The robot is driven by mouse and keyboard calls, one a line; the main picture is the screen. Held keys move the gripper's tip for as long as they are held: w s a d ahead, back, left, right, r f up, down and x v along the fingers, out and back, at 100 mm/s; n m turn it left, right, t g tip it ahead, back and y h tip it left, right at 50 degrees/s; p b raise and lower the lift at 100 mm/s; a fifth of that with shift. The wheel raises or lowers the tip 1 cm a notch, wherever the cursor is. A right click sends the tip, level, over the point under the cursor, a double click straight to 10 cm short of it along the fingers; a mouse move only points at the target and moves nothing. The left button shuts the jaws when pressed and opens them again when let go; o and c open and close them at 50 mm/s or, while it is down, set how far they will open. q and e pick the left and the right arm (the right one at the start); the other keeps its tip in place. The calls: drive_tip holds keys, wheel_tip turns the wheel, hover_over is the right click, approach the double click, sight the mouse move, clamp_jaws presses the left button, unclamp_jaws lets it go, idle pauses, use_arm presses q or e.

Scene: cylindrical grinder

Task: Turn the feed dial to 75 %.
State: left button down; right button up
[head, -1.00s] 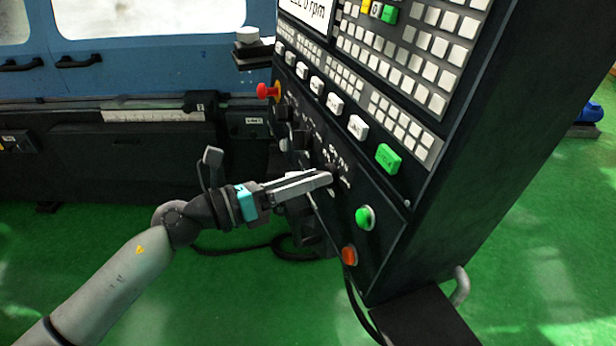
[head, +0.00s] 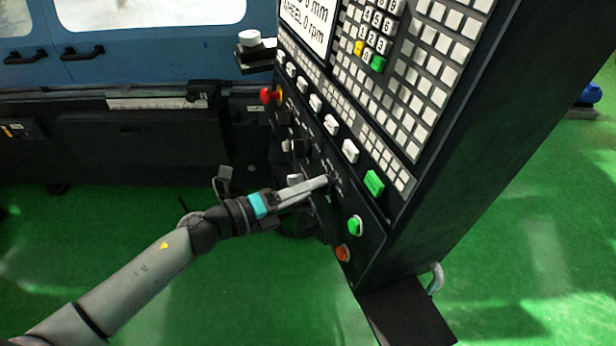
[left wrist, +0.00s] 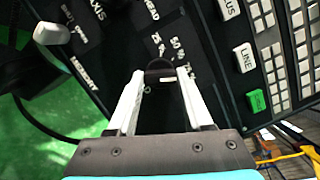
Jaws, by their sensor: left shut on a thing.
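The feed dial (left wrist: 160,70) is a dark knob on the black control panel (left wrist: 115,45). It sits between the fingertips in the left wrist view, with white percent labels printed beside it. My left gripper (left wrist: 158,78) is shut on the dial; both light fingers touch its sides. In the head view my left gripper (head: 326,183) reaches the panel from the left, and its fingers mostly hide the dial. I cannot read the dial's setting clearly. My right gripper is in neither view.
A red emergency knob (head: 266,96) is at the panel's far left. A row of white keys ends in a green key (head: 373,182) above. Green floor lies open below.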

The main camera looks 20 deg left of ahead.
use_arm(q)
drive_tip(key=shift+n, duration=0.4)
drive_tip(key=shift+c, duration=1.6)
unclamp_jaws()
drive_tip(key=b+v, duration=0.2)
drive_tip(key=v, duration=1.3)
drive_tip(key=shift+r+b, duration=0.15)
drive_tip(key=shift+b, duration=0.2)
drive_tip(key=shift+s, duration=0.15)
